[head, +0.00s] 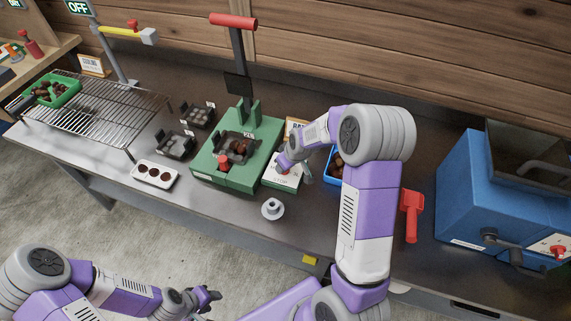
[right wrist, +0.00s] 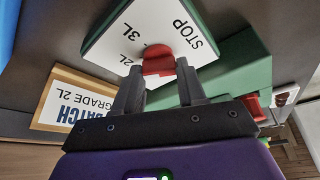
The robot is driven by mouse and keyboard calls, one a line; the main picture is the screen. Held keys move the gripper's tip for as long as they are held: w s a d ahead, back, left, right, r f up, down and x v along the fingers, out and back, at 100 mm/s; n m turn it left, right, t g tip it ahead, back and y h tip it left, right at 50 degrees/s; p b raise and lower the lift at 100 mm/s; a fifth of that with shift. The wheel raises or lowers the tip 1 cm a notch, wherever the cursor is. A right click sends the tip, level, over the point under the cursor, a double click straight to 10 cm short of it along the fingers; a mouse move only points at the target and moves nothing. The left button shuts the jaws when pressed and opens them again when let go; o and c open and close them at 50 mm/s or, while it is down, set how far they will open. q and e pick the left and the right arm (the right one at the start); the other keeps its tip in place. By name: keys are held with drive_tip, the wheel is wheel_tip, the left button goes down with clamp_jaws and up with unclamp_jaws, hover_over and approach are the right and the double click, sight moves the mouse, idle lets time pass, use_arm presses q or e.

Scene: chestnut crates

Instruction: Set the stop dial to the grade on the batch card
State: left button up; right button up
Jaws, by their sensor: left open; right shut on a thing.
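The stop dial's box (head: 281,181) is green with a white top and sits on the bench at the right of the green press. Its top (right wrist: 110,40) reads STOP, 3L and 2L in the right wrist view. My right gripper (right wrist: 156,75) is shut on the dial's red knob (right wrist: 158,60); the fingers hide part of it, and I cannot tell which mark it points at. The batch card (right wrist: 75,105) reads BATCH GRADE 2L in a tan frame; it is partly hidden behind my right arm in the head view (head: 293,126). My left gripper (head: 208,297) is open and empty, in front of the bench.
The green press (head: 215,172) has a tall red-handled lever (head: 234,22). A white tray (head: 140,178), a wire rack (head: 88,118) and a green crate (head: 72,92) stand left. A blue crate (head: 331,178), red tool (head: 411,208) and blue machine (head: 463,195) are right.

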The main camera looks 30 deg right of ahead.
drive_tip(key=o, duration=1.1)
drive_tip(key=shift+c, duration=0.2)
drive_tip(key=p+v, duration=0.1)
drive_tip(key=v, duration=0.6)
drive_tip(key=shift+r, duration=0.35)
drive_tip(key=shift+s, duration=0.1)
